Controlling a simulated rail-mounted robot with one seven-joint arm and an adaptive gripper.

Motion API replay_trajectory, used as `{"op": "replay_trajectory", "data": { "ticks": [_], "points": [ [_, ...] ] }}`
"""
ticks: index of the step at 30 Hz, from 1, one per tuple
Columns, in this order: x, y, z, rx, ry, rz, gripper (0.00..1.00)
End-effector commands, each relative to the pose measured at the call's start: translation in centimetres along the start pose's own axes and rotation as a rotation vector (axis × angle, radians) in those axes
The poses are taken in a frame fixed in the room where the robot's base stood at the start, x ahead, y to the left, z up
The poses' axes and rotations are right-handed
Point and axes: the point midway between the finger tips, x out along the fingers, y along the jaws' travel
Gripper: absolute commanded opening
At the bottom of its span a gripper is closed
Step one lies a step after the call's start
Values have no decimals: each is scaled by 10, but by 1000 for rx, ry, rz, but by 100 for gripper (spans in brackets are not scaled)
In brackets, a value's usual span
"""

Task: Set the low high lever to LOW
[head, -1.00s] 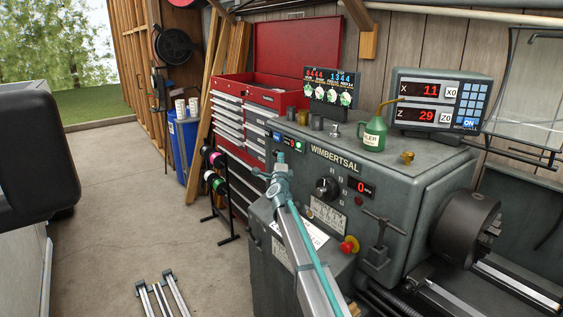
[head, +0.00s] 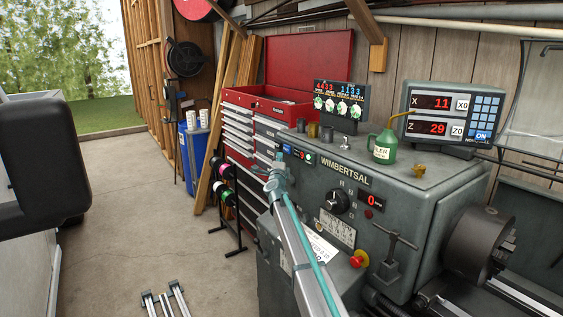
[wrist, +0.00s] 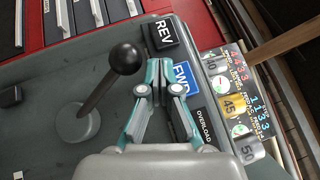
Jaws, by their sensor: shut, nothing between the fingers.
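A lever with a round black knob (wrist: 127,58) and a dark rod stands on a round grey base (wrist: 78,124) in the wrist view. I see no LOW or HIGH marking beside it, and I cannot make it out in the head view. My gripper (wrist: 165,76) is shut and empty, its fingertips just right of the knob in the picture; I cannot tell whether they touch it. In the head view my gripper (head: 277,168) is at the left end of the grey WIMBERTSAL lathe headstock (head: 410,190), beside its small indicator panel (head: 298,154).
A green oil can (head: 385,147) and a digital readout (head: 450,115) stand on the headstock. A red tool chest (head: 305,70) stands behind.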

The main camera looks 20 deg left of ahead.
Motion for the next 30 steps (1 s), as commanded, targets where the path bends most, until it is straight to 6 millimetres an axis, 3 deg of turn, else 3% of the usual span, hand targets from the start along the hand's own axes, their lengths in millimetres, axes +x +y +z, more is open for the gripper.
{"op": "replay_trajectory", "data": {
  "ticks": [22,30],
  "points": [
    [4,0,2,0,0,0,0],
    [-3,-22,-11,-1,4,-2,0]
  ]
}}
